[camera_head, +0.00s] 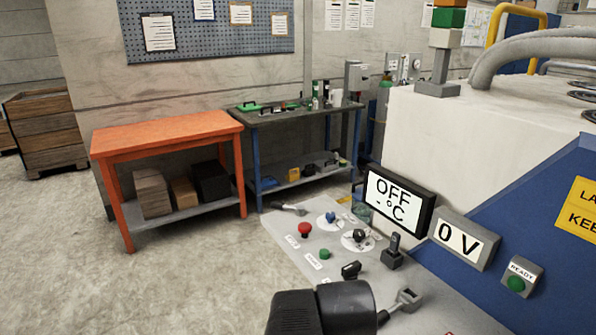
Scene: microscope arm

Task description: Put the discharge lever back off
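A grey sloping control panel (291,243) fills the lower middle of the head view. Its labels are too small to read, so I cannot tell which control is the discharge lever. A dark-handled lever (290,209) lies low at the panel's far left edge. A black lever (393,249) stands nearly upright on a dark base below the displays. A grey forked piece with a rod (408,298) sits near the front, partly hidden by a black part of my arm. My gripper's fingers cannot be made out.
The panel also carries a red button (305,230), a green button (325,254), a blue knob (330,217) and black knobs. Displays read "OFF -°C" (397,201) and "0 V" (460,240). An orange table (165,133) and a dark workbench (290,115) stand behind.

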